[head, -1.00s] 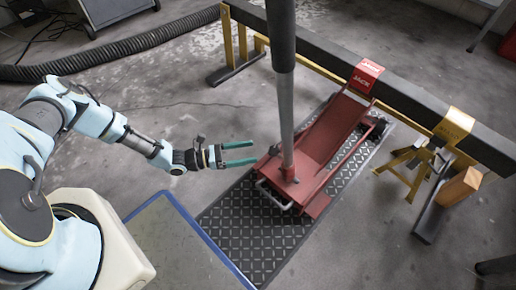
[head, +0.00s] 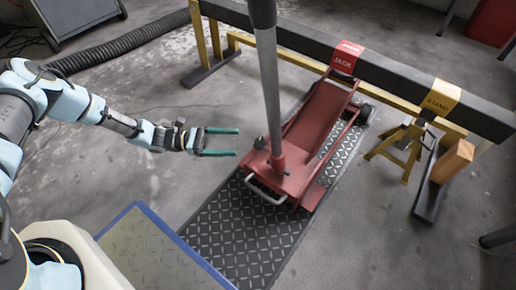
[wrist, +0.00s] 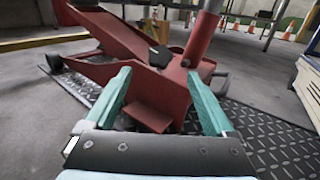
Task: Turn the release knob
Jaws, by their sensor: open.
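A red floor jack (head: 312,125) stands on the tread-plate mat, its long grey handle (head: 270,85) upright from a red socket. A small dark knob (head: 260,143) shows at the left of the handle's lower end; I take it for the release knob. My gripper (head: 237,142) is open and empty, its green fingers pointing right toward the knob with a gap between. In the wrist view the fingers (wrist: 158,75) spread in front of the red jack (wrist: 120,38) and its handle socket (wrist: 201,38).
A black beam (head: 380,75) on yellow legs runs behind the jack, with red JACK and yellow STAND labels. A yellow jack stand (head: 397,150) and a wooden block (head: 452,160) are at right. A blue-edged panel (head: 150,250) lies at front left. A black hose (head: 120,45) crosses the back.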

